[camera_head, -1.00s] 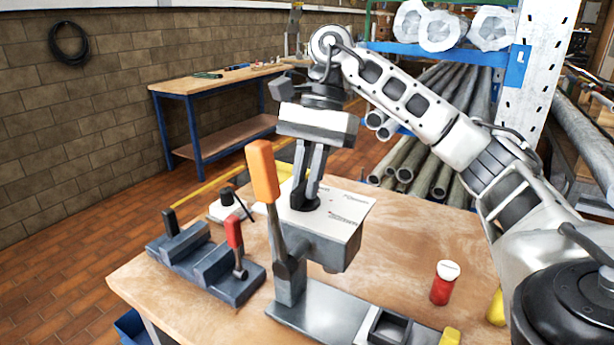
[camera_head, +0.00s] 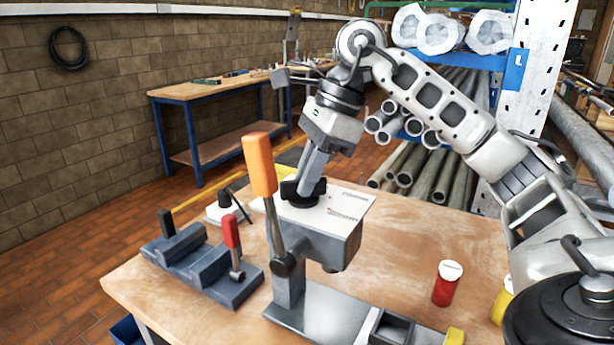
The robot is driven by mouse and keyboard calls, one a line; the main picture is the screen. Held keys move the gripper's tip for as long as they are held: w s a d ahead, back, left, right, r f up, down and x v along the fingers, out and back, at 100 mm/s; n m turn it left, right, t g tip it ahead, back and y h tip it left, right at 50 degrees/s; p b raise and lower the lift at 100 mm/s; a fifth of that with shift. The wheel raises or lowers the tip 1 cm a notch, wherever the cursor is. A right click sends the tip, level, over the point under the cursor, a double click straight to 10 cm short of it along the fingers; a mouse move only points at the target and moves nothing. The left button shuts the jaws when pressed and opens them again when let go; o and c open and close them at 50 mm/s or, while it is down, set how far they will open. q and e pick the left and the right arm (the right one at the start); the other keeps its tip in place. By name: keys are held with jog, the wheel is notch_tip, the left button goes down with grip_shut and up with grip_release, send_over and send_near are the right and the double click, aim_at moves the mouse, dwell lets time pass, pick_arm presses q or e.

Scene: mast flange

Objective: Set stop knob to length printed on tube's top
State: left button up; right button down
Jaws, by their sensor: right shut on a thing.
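The stop knob (camera_head: 291,190) is a black knob on the white top plate of the grey press-like device (camera_head: 335,245), which stands on the wooden bench. My right gripper (camera_head: 306,188) comes down tilted from above and is shut on the knob; its fingers hide part of it. The device has a lever with an orange handle (camera_head: 260,164) in front of the plate. A red tube with a white top (camera_head: 449,270) stands upright on the bench to the right; the print on its top is too small to read. My left gripper is not in view.
A dark fixture (camera_head: 208,264) with a red-handled lever (camera_head: 232,236) lies left of the device. A grey holder (camera_head: 392,328) and yellow pieces (camera_head: 454,336) are at the front right. The bench between device and red tube is clear.

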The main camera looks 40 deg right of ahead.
jog(key=m, duration=0.2)
jog(key=m+t+h, duration=0.1)
jog(key=m, duration=0.2)
jog(key=shift+s+a+t, duration=0.1)
jog(key=shift+s+t, duration=0.05)
jog(key=shift+t, duration=0.15)
jog(key=shift+m+t+h+p, duration=0.3)
jog(key=shift+m+h+p, duration=0.45)
jog(key=shift+m, duration=1.25)
jog(key=c, duration=1.4)
grip_release()
jog(key=shift+c, duration=0.2)
jog(key=shift+a, duration=0.1)
